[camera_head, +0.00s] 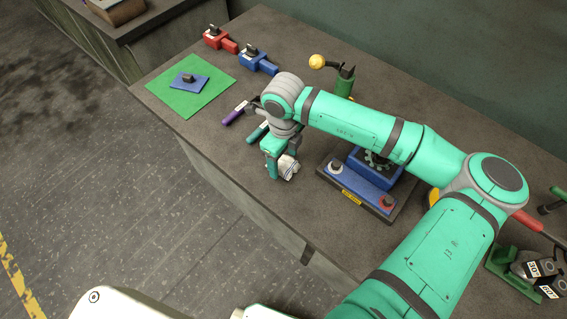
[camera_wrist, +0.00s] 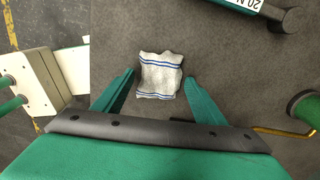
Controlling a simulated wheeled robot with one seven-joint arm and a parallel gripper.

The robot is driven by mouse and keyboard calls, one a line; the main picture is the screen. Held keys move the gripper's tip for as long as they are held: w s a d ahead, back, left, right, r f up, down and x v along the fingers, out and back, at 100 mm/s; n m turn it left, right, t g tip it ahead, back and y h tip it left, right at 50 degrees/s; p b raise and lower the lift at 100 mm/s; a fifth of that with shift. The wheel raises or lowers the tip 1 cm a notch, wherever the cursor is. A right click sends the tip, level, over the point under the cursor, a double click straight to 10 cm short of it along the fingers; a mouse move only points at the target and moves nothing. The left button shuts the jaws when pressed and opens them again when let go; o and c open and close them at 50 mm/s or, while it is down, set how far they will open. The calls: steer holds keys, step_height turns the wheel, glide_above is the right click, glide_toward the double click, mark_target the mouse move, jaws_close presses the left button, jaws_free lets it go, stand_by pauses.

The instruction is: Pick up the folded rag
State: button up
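The folded rag (camera_wrist: 161,75) is white with blue stripes near two opposite edges. It lies on the dark bench top (camera_wrist: 225,50). In the head view the rag (camera_head: 288,168) shows partly, next to my gripper, near the front edge of the bench. My gripper (camera_wrist: 160,98) is open, with one green finger on each side of the rag's near end in the wrist view. Gaps show between the fingers and the rag. How high the fingertips are above the bench is hard to tell. In the head view my gripper (camera_head: 281,172) partly hides the rag.
A blue fixture (camera_head: 355,185) with knobs stands right of the rag. Purple-handled (camera_head: 236,113) and teal-handled (camera_head: 257,133) tools lie behind my gripper. A green mat (camera_head: 190,95) with a blue piece lies farther left. The bench's front edge is close to the rag.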

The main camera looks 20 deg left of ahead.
mark_target(283, 163)
steer(key=c, duration=1.1)
steer(key=shift+o, duration=0.2)
steer(key=shift+r, duration=0.5)
step_height(283, 163, up, 3)
steer(key=shift+s+f, duration=0.1)
steer(key=shift+f, duration=0.05)
steer(key=s+a+r, duration=0.5)
steer(key=s+r, duration=0.4)
steer(key=s, duration=0.4)
steer(key=shift+r, duration=0.15)
steer(key=shift+o, duration=0.5)
steer(key=shift+w, duration=0.15)
